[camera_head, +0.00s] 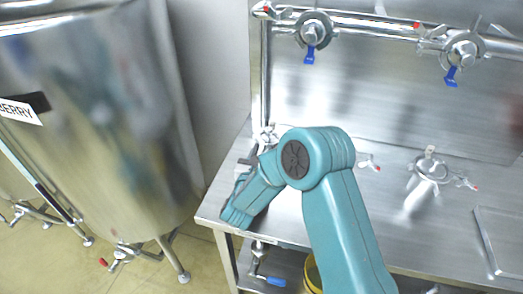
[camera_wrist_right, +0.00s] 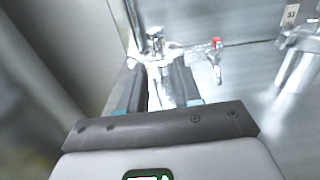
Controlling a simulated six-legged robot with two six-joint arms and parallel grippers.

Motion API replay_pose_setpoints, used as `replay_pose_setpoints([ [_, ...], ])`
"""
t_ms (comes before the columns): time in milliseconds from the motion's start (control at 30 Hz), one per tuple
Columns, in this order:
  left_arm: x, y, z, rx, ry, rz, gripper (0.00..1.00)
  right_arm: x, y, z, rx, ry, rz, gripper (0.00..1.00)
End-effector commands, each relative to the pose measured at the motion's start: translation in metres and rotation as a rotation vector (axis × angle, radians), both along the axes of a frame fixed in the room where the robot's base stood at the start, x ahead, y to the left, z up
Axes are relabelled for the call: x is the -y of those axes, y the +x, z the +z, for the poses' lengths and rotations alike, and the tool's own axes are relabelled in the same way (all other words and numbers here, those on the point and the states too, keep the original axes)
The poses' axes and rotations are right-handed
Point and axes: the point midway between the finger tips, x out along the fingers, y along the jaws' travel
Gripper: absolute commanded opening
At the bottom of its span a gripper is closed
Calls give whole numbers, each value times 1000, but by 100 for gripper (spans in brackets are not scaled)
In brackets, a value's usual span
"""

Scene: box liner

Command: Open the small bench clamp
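A small metal clamp-like fitting (camera_head: 266,136) stands at the back left of the steel bench, at the foot of a vertical pipe. What seems to be the same fitting (camera_wrist_right: 155,42) shows in the right wrist view, just beyond my fingertips. My right gripper (camera_head: 246,164) is near the bench's left edge, partly hidden by my own teal arm. In the right wrist view the two dark fingers of my right gripper (camera_wrist_right: 160,82) are apart, with bright metal visible between them. I cannot tell whether they touch it. My left gripper is not in view.
A red-tipped handle (camera_head: 370,164) and a labelled metal fitting (camera_head: 430,170) stand right of my arm. Blue-handled valves (camera_head: 310,52) hang on the pipe above. A large steel tank (camera_head: 95,130) is on the left. A raised panel (camera_head: 500,240) lies at the bench's right.

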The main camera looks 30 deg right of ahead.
Motion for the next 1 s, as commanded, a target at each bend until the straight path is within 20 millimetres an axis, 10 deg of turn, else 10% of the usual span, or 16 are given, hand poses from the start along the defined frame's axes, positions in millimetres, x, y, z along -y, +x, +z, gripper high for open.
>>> replay_pose_setpoints([
  [267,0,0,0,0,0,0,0,1,2,-1,-1,0,1,33],
  [400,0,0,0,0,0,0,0,1,2,0,-1,0,1,0],
  [1000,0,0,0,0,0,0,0,1,2,0,-1,-1,0,0],
])
